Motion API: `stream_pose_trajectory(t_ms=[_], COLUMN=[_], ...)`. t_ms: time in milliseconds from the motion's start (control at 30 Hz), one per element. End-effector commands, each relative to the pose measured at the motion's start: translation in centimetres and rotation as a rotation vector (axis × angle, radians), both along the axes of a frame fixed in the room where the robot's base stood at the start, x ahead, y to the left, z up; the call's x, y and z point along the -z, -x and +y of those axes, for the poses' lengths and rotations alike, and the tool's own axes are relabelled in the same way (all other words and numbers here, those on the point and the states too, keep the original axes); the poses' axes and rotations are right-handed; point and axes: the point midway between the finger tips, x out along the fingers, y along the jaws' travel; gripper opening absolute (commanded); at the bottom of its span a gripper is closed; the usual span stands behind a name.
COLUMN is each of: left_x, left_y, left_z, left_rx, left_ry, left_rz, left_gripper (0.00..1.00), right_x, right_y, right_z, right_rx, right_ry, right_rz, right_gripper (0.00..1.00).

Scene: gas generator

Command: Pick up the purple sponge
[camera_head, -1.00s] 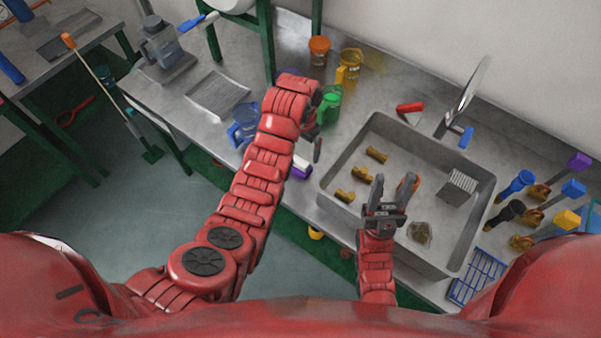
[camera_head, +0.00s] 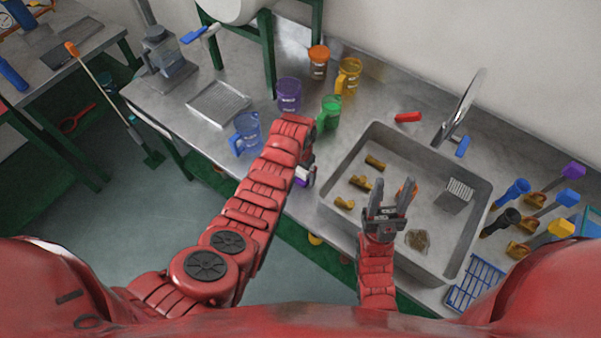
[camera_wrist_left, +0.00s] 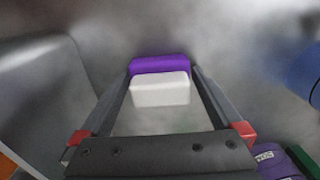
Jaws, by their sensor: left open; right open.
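The sponge (camera_wrist_left: 160,91) has a purple layer and a white layer. In the left wrist view it lies on the metal counter between the two fingers of my left gripper (camera_wrist_left: 162,70), which is open around it. In the head view the sponge (camera_head: 302,178) shows only in part beside the end of my left arm, just left of the sink, and the left gripper is mostly hidden there. My right gripper (camera_head: 388,194) is open and empty, above the front part of the sink.
The sink (camera_head: 470,230) holds several brown pieces and a grey ribbed block (camera_head: 455,196). Blue (camera_head: 247,132), purple (camera_head: 289,94) and green (camera_head: 329,112) jugs stand near my left arm. Several brushes and scoops lie right of the sink.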

Motion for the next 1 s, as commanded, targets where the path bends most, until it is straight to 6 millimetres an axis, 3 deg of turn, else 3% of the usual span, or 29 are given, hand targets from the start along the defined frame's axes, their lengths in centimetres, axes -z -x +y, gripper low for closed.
stream_pose_trajectory(t_ms=[200, 567, 1000], left_x=[0.04, 0.02, -0.34], left_y=[0.0, 0.01, -0.12], left_z=[0.0, -0.01, -0.04], left_rx=[0.0, 0.0, 0.0], left_ry=[0.0, 0.0, 0.001], left_rz=[0.0, 0.0, -0.003], left_gripper=[0.98, 0.33, 0.33], right_x=[0.02, 0.02, 0.39], right_y=[-0.01, 0.0, 0.0], right_z=[0.0, 0.0, 0.0], right_rx=[0.0, 0.0, 0.0], right_ry=[0.0, 0.0, 0.0], right_rz=[0.0, 0.0, 0.0], right_gripper=[0.5, 0.5, 0.5])
